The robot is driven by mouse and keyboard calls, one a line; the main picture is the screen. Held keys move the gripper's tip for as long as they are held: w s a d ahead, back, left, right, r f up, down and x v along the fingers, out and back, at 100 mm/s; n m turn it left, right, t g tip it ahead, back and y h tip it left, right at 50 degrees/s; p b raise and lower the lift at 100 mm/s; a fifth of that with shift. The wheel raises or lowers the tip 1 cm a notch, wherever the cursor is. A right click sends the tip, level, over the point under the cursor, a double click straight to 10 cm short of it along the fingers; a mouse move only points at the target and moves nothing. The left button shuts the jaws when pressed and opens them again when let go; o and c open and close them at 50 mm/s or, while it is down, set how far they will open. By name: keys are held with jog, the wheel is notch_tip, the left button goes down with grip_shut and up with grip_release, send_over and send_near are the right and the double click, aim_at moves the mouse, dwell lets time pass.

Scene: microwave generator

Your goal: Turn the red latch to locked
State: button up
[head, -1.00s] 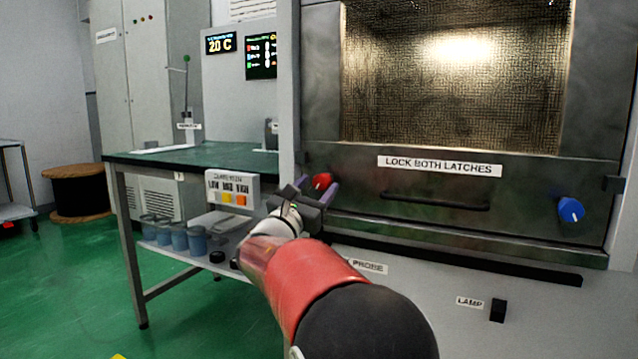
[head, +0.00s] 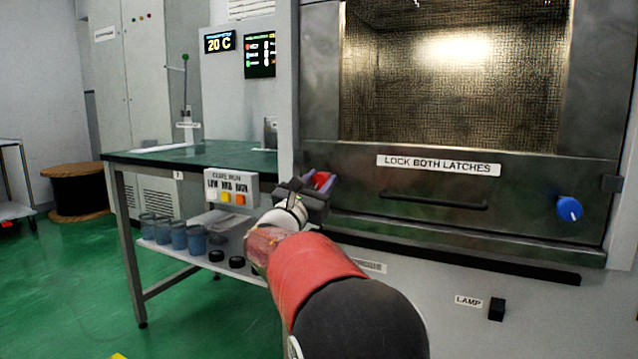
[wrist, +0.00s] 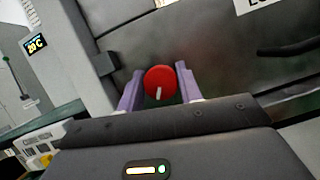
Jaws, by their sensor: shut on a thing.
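The red latch (head: 320,179) is a round knob at the lower left of the oven door's front. In the wrist view the red latch (wrist: 160,82) has a white mark pointing down in the picture, tilted slightly left. My gripper (head: 318,184) is at the latch, with its purple fingers on either side of the knob. In the wrist view my gripper (wrist: 159,72) is shut on the red latch. In the head view my gripper partly hides the latch, and its mark cannot be made out there.
A blue latch (head: 569,208) sits at the door's right, below a "LOCK BOTH LATCHES" label (head: 438,165). A dark door handle (head: 434,201) runs between the latches. A black ledge (head: 470,259) juts out below. A green-topped bench (head: 215,163) with a button box (head: 231,188) stands left.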

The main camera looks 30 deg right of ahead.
jog(key=shift+f+m, duration=0.1)
jog(key=shift+m, duration=0.3)
jog(key=m+g+h+b, duration=0.1)
jog(key=m+g+b, duration=0.1)
jog(key=m, duration=0.3)
jog(key=shift+g, duration=0.5)
jog(key=m+g, duration=0.1)
jog(key=m, duration=0.2)
jog(key=m+g+b, duration=0.1)
jog(key=m, duration=0.2)
jog(key=shift+g, duration=0.3)
jog(key=m+g, duration=0.1)
jog(key=m, duration=0.1)
jog(key=m+y, duration=0.1)
jog(key=m, duration=0.2)
jog(key=shift+g, duration=0.4)
jog(key=m+y, duration=0.1)
jog(key=m, duration=0.3)
jog(key=shift+y, duration=0.4)
jog(key=shift+m, duration=0.3)
jog(key=o, duration=1)
